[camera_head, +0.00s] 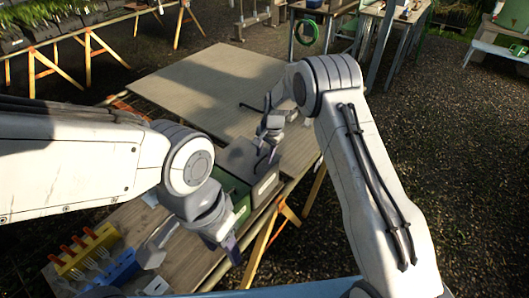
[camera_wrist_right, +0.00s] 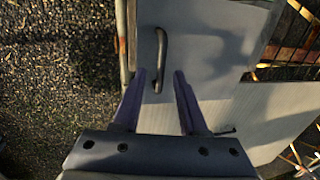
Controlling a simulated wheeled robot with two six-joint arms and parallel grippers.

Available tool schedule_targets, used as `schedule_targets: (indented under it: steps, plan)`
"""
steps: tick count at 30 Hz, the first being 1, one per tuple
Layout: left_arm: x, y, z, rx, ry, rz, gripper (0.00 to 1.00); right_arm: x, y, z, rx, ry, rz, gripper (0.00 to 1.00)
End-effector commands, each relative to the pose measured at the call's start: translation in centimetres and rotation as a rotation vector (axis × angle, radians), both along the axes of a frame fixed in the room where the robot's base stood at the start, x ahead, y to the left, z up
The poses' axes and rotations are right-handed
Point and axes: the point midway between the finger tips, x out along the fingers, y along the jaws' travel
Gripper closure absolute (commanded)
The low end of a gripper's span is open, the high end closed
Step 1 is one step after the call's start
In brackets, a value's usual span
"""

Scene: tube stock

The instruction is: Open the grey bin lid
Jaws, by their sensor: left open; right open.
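The grey bin (camera_head: 266,188) stands near the table's right edge, its grey lid (camera_head: 243,153) lying flat on top. In the right wrist view the lid (camera_wrist_right: 205,45) carries a dark bar handle (camera_wrist_right: 162,45). My right gripper (camera_head: 268,152) is over the lid in the head view. In the right wrist view this gripper (camera_wrist_right: 160,73) is open, with the handle's near end showing between its fingers; whether they reach down to its height I cannot tell. My left gripper (camera_head: 195,246) is open and empty, nearer the camera, beside a green bin (camera_head: 241,203).
A yellow rack and a blue rack (camera_head: 120,268) with forks stand on the near left of the table. A board (camera_head: 205,80) covers the table's far part, with a dark bar (camera_head: 248,107) on it. Gravel ground lies to the right.

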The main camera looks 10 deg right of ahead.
Motion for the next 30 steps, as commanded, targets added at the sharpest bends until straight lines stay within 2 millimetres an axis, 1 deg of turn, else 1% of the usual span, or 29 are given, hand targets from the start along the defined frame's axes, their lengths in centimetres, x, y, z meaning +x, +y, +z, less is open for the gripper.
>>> schedule_targets:
  steps: [5,6,9,30]
  plan:
    - [0.0,0.0,-0.02,0.0,0.0,0.0,0.5,0.02,0.01,-0.01,0.001,-0.001,0.0,0.58]
    - [0.0,0.0,-0.02,0.0,0.0,0.0,0.5,0.02,0.01,-0.01,0.0,-0.001,0.0,0.65]
    - [0.0,0.0,-0.03,0.0,0.0,0.0,0.5,0.02,0.01,0.01,0.0,0.0,0.0,1.0]
    - [0.0,0.0,-0.02,0.0,0.0,0.0,0.5,0.01,-0.03,0.04,0.0,0.0,0.0,1.0]
